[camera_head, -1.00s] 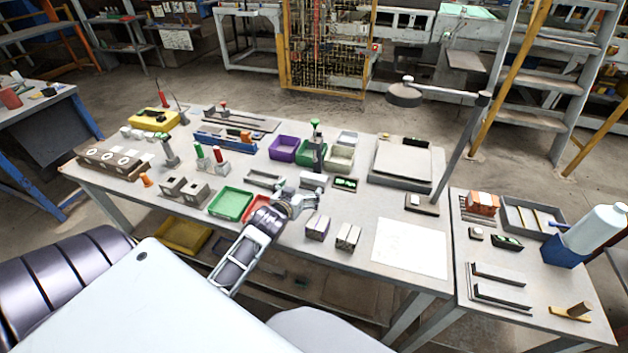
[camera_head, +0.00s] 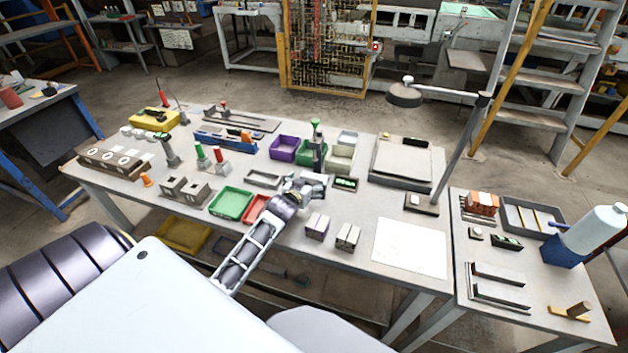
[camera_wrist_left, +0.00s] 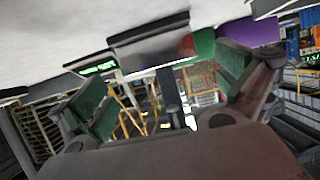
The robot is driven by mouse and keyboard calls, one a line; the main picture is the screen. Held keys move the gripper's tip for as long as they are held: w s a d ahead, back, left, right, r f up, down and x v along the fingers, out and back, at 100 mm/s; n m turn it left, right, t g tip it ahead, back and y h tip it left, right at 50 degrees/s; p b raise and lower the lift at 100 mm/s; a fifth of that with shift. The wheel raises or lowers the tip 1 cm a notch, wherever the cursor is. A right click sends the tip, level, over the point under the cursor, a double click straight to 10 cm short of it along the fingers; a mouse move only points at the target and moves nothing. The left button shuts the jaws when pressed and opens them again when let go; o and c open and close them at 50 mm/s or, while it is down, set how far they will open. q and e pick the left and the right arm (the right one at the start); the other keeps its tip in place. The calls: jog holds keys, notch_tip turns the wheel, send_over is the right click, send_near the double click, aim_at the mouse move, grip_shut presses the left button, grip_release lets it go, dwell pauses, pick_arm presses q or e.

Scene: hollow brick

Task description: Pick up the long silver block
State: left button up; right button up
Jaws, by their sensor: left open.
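The long silver block (camera_head: 319,178) lies on the workbench in the head view, partly hidden behind my left gripper (camera_head: 307,188). In the left wrist view, where the picture is upside down, the block (camera_wrist_left: 150,46) shows ahead of my left gripper (camera_wrist_left: 168,85). The two fingers with green pads stand wide apart, with nothing held between them. The block appears roughly in line with the gap, but I cannot tell the exact distance. My right gripper is not in view.
A small black box with a green display (camera_head: 345,183) sits right of the block. Purple (camera_head: 283,149) and green (camera_head: 312,160) bins stand behind it. A grey tray (camera_head: 264,179) and a red tray (camera_head: 255,210) are to the left. Two small blocks (camera_head: 332,230) stand in front.

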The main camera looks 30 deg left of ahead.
aim_at(312, 179)
pick_arm(q)
jog(key=shift+w+a+f, duration=0.15)
jog(key=shift+w+f, duration=0.1)
jog(key=shift+w, duration=0.3)
jog(key=shift+p+x, duration=0.3)
jog(key=shift+x, duration=2.3)
jog(key=shift+f, duration=0.1)
jog(key=shift+c, duration=0.3)
jog(key=c, duration=1.1)
jog(key=shift+c, duration=0.2)
